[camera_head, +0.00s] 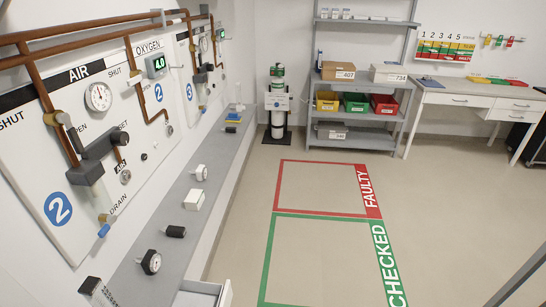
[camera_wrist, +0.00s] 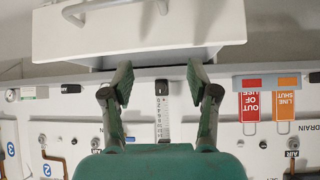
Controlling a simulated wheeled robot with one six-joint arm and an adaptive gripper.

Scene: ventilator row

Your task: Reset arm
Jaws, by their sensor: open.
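A white drawer (camera_wrist: 135,32) with a grey bar handle (camera_wrist: 115,8) lies beyond the fingertips at the top of that view. A scaled gauge strip (camera_wrist: 162,118) shows between the fingers, farther back; I cannot see any contact. The head view does not show my gripper. There, a white open drawer or box (camera_head: 200,292) is partly cut off at the bottom edge.
The gas panel (camera_head: 100,130) runs along the left wall above a grey ledge (camera_head: 185,215) bearing several small fittings. In the wrist view, red (camera_wrist: 251,103) and orange (camera_wrist: 287,100) tags appear upside down. A shelf rack (camera_head: 355,110) and desk (camera_head: 480,95) stand behind clear, marked floor (camera_head: 320,190).

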